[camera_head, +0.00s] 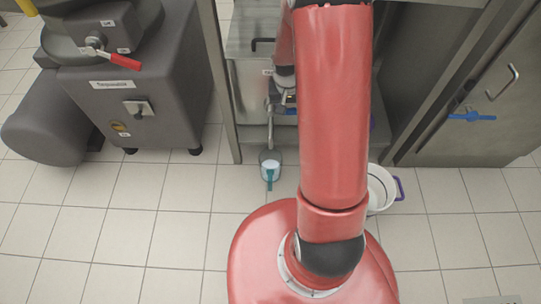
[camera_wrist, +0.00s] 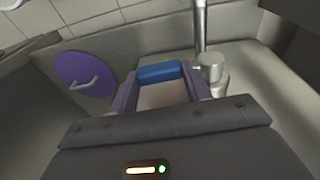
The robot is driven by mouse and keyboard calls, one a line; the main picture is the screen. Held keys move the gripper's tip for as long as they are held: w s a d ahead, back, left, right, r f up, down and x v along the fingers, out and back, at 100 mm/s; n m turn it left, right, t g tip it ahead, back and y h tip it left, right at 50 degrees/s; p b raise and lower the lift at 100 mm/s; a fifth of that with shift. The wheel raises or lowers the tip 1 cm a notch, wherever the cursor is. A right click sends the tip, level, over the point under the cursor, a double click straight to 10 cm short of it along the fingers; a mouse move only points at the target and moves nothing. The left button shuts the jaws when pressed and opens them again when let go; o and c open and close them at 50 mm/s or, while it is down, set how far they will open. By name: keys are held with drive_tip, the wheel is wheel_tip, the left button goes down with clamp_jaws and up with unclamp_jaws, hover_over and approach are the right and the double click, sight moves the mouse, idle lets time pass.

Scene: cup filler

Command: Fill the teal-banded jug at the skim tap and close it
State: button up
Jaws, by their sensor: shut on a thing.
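The jug (camera_head: 270,160) stands upright on the floor in the head view, clear-walled with a teal handle or band at its front. Something pale shows inside it; the level is hard to read. A thin grey tap spout (camera_head: 270,125) comes down just above the jug; I cannot tell whether liquid is running. My gripper (camera_wrist: 160,82) is shut on a blue tap handle (camera_wrist: 160,72), held between its two fingers in the wrist view. In the head view the gripper is small and partly hidden by my red arm. The jug is not in the wrist view.
A white bucket (camera_head: 381,190) with a purple handle stands on the floor at right, partly behind my arm. A grey machine (camera_head: 150,95) with a red lever is at left. A cabinet (camera_head: 470,140) with a blue handle is at right. A purple disc (camera_wrist: 72,66) shows in the wrist view.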

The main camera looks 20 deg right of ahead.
drive_tip(key=shift+s, duration=0.1)
drive_tip(key=shift+d+f+y+p, duration=0.15)
drive_tip(key=shift+y+p, duration=0.35)
drive_tip(key=shift+p, duration=0.15)
drive_tip(key=shift+o, duration=0.2)
drive_tip(key=shift+f+y, duration=0.3)
drive_tip(key=shift+f+t+p, duration=0.15)
drive_tip(key=shift+t+p, duration=0.15)
drive_tip(key=o, duration=1.1)
